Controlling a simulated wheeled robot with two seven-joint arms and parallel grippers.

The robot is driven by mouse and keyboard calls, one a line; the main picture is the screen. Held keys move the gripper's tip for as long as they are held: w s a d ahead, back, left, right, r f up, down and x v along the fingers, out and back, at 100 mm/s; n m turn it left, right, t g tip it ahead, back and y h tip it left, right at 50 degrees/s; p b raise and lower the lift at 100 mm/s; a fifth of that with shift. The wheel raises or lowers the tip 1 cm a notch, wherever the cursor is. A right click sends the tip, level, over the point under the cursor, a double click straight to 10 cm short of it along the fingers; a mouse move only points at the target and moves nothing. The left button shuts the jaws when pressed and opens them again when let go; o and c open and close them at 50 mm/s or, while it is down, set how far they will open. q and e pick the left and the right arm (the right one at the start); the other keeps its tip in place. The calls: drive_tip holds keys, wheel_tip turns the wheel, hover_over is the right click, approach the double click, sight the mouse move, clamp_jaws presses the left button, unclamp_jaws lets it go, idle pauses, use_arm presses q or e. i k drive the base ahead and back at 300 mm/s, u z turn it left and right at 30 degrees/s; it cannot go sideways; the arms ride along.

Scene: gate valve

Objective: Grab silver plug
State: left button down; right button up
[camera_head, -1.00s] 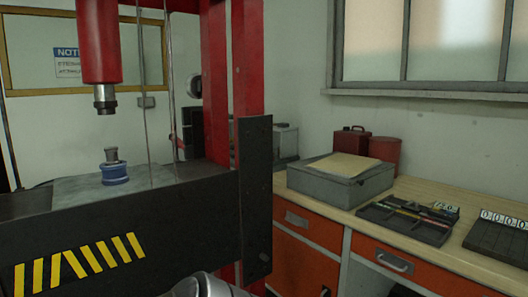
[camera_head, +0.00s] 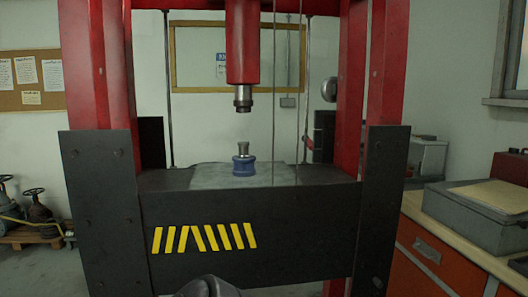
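A small silver plug (camera_head: 243,147) stands upright on top of a blue ring-like base (camera_head: 244,165). Both sit on a grey plate (camera_head: 208,177) on the bed of the red and black press. The press ram (camera_head: 243,60), red with a dark metal tip, hangs above the plug with a clear gap between them. A dark rounded part at the bottom edge of the view looks like part of my own arm. No gripper fingers show in the view.
The press has thick red posts (camera_head: 382,80) and black side plates (camera_head: 104,215). Thin cables hang in front of the bed, right of the plug. A workbench (camera_head: 463,235) with a grey box (camera_head: 475,208) stands at right. Valves on a pallet (camera_head: 38,234) stand at left.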

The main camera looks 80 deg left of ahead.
sight(243, 146)
drive_tip(key=i, duration=0.85)
drive_tip(key=u, duration=4)
